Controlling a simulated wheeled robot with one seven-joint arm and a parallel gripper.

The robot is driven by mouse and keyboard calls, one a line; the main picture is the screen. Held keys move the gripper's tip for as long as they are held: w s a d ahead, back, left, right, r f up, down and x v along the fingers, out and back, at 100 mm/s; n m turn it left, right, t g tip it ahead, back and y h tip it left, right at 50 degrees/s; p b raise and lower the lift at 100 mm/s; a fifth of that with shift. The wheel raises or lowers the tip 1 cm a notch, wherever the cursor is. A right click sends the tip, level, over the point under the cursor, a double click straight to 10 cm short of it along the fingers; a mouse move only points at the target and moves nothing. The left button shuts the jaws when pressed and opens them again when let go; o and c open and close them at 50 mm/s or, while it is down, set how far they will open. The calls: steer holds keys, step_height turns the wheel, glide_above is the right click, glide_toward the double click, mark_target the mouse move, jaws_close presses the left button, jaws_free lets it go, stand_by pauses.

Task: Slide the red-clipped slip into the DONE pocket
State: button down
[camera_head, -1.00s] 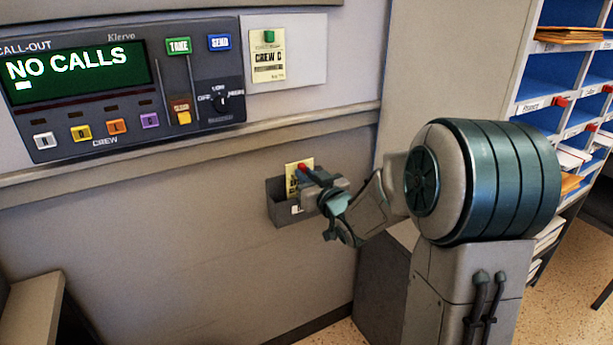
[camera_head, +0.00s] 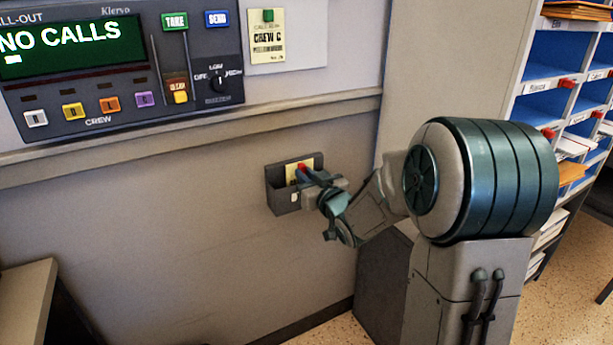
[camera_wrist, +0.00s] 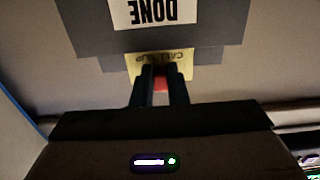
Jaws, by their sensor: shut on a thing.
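The grey DONE pocket (camera_head: 283,203) is fixed to the wall below the rail. In the wrist view its front (camera_wrist: 90,28) fills the top, with the DONE label upside down. The yellow slip (camera_head: 291,174) is in the pocket's mouth, its lower part hidden behind the front wall. Its "CALL SLIP" edge (camera_wrist: 190,72) still shows in the wrist view. My gripper (camera_wrist: 161,80) is shut on the red clip (camera_wrist: 160,84) at the slip's top edge. In the head view my gripper (camera_head: 305,177) is at the pocket's right side and hides part of it.
The call-out console (camera_head: 120,65) reads NO CALLS, on the wall above the rail (camera_head: 190,120). A Crew C slip with a green clip (camera_head: 267,40) hangs on a pale board. A shelf unit with blue compartments (camera_head: 560,60) stands at the right.

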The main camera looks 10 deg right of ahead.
stand_by(0.4)
steer(key=c, duration=1.3)
jaws_free()
steer(key=shift+c, duration=0.2)
